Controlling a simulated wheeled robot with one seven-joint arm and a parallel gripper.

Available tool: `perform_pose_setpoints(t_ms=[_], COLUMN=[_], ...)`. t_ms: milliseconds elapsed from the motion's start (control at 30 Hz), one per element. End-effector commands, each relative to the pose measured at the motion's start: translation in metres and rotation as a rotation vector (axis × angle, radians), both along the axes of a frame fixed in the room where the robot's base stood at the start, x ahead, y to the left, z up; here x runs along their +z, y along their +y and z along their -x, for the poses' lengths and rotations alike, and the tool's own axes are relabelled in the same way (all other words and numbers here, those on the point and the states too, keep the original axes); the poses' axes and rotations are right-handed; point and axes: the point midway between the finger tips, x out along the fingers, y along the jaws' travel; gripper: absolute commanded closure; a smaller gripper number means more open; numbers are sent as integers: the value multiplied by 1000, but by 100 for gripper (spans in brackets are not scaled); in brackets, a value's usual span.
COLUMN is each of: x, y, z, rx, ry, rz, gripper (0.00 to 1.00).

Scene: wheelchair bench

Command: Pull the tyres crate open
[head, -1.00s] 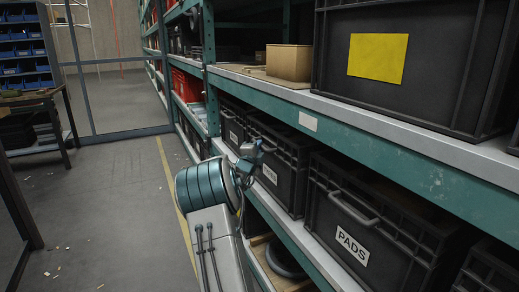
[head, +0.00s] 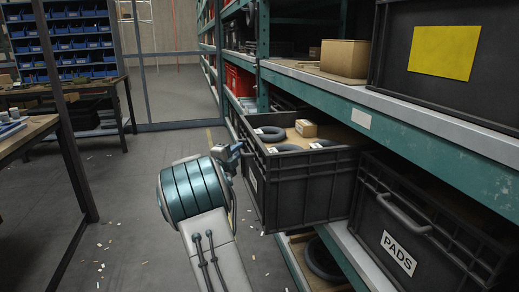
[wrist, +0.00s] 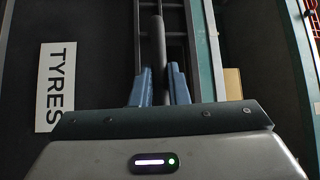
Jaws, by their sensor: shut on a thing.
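The tyres crate (head: 305,188) is a dark grey open-topped box, drawn well out from the lower shelf into the aisle. Black tyres (head: 270,134) and a small cardboard box lie in it. Its white TYRES label (wrist: 55,88) reads clearly in the wrist view. My gripper (head: 240,148) is at the crate's front, near its top edge. In the wrist view my gripper's two blue fingers (wrist: 158,86) are shut on the crate's dark bar handle (wrist: 158,50), one on each side. In the head view my gripper hides the handle.
The PADS crate (head: 400,222) stands on the same shelf, to the right. The teal upper shelf edge (head: 420,135) runs above both. A loose tyre (head: 324,258) lies on a lower level. Workbenches (head: 30,133) stand at left. The aisle floor (head: 130,230) between is mostly clear.

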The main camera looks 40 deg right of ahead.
Motion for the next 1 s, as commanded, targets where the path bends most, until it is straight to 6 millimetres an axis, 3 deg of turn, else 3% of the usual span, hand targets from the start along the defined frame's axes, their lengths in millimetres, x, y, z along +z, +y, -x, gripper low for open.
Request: perform_pose_setpoints(t_ms=[100, 400, 933, 1000], x=[-2, -2, -2, -2], y=[27, 63, 70, 70], z=[-12, -26, -29, -29], rx=[6, 5, 2, 3], ry=[2, 2, 3, 2], rz=[-3, -3, -3, -2], gripper=[100, 100, 100, 72])
